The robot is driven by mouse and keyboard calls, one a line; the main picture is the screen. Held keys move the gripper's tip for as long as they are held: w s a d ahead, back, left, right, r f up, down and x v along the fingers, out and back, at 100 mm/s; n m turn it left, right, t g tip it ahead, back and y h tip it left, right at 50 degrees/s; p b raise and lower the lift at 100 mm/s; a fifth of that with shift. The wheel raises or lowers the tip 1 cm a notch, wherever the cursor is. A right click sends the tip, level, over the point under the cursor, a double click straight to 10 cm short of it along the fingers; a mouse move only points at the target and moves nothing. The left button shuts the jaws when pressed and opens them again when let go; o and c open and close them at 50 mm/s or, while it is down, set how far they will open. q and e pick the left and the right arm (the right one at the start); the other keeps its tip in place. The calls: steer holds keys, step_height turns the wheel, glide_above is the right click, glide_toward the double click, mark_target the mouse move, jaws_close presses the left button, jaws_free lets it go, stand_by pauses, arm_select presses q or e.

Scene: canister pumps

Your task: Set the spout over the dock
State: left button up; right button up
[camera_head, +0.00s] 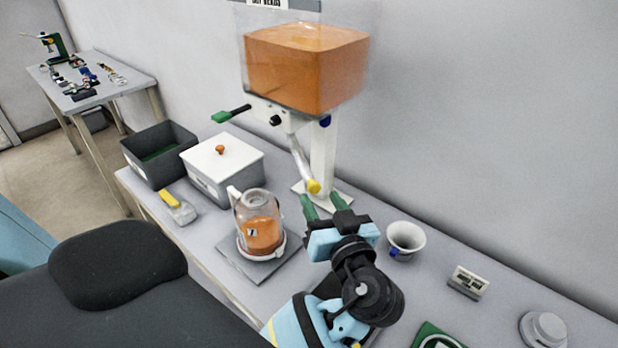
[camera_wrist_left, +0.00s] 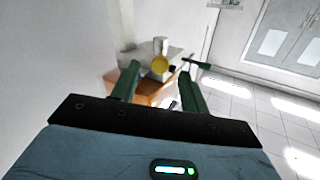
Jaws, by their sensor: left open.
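The spout (camera_head: 302,160) is a white tube hanging from the dispenser with the orange-filled clear tank (camera_head: 305,70). It slants down to a yellow tip (camera_head: 314,187). My left gripper (camera_head: 322,201) is open, its green fingers just below and beside the yellow tip. A glass jug (camera_head: 260,222) with orange contents stands on a square grey plate (camera_head: 274,271), left of my gripper. I cannot tell whether this plate is the dock. My right gripper is out of view.
A white lidded box (camera_head: 222,168) and a dark open bin (camera_head: 158,153) stand left of the dispenser. A yellow-and-grey item (camera_head: 178,207) lies before them. A white cup (camera_head: 405,240), a small labelled block (camera_head: 468,282) and a grey round object (camera_head: 543,328) are to the right.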

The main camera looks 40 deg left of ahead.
mark_target(310, 178)
arm_select(q)
steer(key=p+x, duration=0.1)
steer(key=x, duration=0.5)
steer(key=shift+a+r, duration=0.1)
steer(key=shift+w+a, duration=0.4)
steer(key=shift+a, duration=0.1)
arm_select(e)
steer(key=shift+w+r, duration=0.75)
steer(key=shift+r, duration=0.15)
arm_select(q)
jaws_close()
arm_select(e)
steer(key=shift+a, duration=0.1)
